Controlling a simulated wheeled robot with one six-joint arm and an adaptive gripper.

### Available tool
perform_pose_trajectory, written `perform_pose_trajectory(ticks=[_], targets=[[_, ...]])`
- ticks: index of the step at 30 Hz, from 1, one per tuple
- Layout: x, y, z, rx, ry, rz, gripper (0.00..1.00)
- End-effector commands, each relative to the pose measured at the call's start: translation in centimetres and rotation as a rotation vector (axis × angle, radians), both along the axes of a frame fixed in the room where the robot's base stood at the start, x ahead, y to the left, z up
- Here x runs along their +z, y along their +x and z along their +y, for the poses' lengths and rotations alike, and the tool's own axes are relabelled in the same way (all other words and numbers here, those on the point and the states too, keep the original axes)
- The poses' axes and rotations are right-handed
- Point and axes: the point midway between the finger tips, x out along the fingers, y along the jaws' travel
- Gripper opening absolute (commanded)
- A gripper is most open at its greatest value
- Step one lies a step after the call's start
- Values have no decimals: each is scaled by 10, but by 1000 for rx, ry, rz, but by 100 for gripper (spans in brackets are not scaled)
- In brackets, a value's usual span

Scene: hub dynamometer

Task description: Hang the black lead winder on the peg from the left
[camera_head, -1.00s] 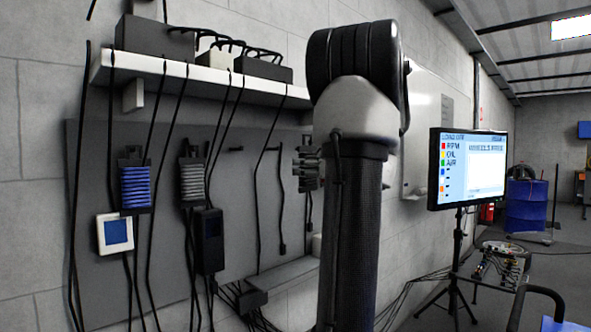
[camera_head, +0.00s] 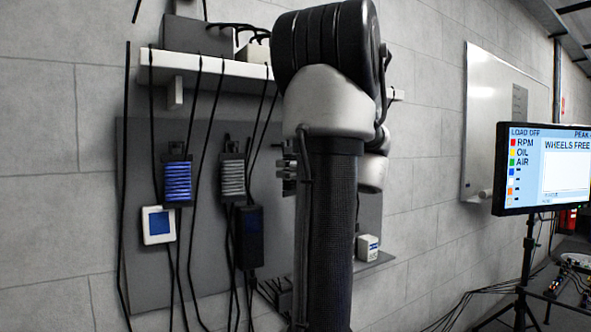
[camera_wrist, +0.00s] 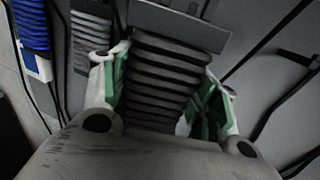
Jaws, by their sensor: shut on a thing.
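The black lead winder (camera_wrist: 165,75) is a dark ribbed block with a flat grey-black plate at its top. It fills the middle of the wrist view. My gripper (camera_wrist: 162,92) is shut on its sides with green-lined fingers. In the head view only a sliver of the winder (camera_head: 289,168) shows left of my arm; my gripper is hidden there. A short dark peg (camera_wrist: 296,57) appears to stick out of the grey board at the right of the wrist view, apart from the winder. My arm hides that part of the board in the head view.
A blue winder (camera_head: 178,182) and a grey winder (camera_head: 232,178) hang on the grey board (camera_head: 140,275), left of my arm. Black leads hang around them from the white shelf (camera_head: 215,70). A monitor (camera_head: 545,170) on a tripod stands at the right.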

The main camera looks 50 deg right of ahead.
Motion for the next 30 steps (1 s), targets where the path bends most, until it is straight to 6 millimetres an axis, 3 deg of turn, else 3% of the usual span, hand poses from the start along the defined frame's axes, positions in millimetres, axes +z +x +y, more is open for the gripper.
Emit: perform_pose_trajectory(ticks=[30], targets=[[-5,66,-15,1,-1,-1,30]])
